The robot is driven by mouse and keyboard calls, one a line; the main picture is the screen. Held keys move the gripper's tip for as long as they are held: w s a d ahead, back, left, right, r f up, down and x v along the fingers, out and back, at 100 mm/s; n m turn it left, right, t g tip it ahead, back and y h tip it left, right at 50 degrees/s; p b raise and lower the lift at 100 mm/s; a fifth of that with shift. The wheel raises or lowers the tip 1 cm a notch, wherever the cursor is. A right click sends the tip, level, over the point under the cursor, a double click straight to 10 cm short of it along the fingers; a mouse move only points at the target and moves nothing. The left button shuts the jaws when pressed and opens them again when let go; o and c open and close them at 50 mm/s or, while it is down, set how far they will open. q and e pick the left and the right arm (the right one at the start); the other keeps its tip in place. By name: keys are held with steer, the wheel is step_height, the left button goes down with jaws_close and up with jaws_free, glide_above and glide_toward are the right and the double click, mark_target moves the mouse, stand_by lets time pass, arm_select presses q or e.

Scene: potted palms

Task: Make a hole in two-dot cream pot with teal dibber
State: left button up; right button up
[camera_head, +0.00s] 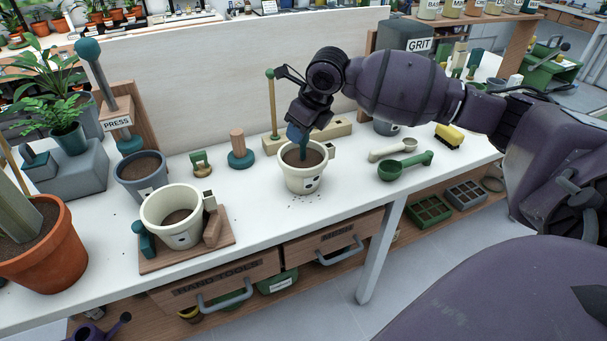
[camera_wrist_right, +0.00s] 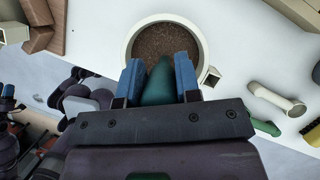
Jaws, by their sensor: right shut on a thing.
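A cream pot (camera_head: 304,181) filled with dark soil stands upright on the white bench, with small marks on its front too small to count. My right gripper (camera_head: 297,133) is above this pot, pointing down, shut on the teal dibber (camera_head: 303,150). The dibber's lower end reaches down inside the rim to the soil; how deep it sits cannot be told. In the right wrist view the dibber (camera_wrist_right: 158,84) is between the blue fingers, with the pot (camera_wrist_right: 127,42) and its soil beyond. My left gripper is not in view.
Another cream pot (camera_head: 185,236) with soil stands on a wooden base at left. A grey pot (camera_head: 143,188) and a terracotta pot (camera_head: 45,262) are farther left. A green scoop (camera_head: 405,168) and a cream scoop (camera_head: 393,150) lie right of the dibber's pot. A pale panel (camera_head: 190,85) stands behind.

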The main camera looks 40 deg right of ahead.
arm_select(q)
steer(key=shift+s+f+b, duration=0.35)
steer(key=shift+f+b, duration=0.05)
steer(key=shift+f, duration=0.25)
arm_select(e)
steer(key=shift+f, duration=1.75)
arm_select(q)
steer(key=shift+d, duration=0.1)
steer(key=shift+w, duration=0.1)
arm_select(e)
steer(key=shift+r+p, duration=1.2)
steer(key=shift+r, duration=1.55)
steer(key=shift+r+p, duration=1.1)
steer(key=shift+r, duration=1.1)
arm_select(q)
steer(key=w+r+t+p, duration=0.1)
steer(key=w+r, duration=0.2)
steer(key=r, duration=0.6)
arm_select(e)
steer(key=shift+r, duration=0.95)
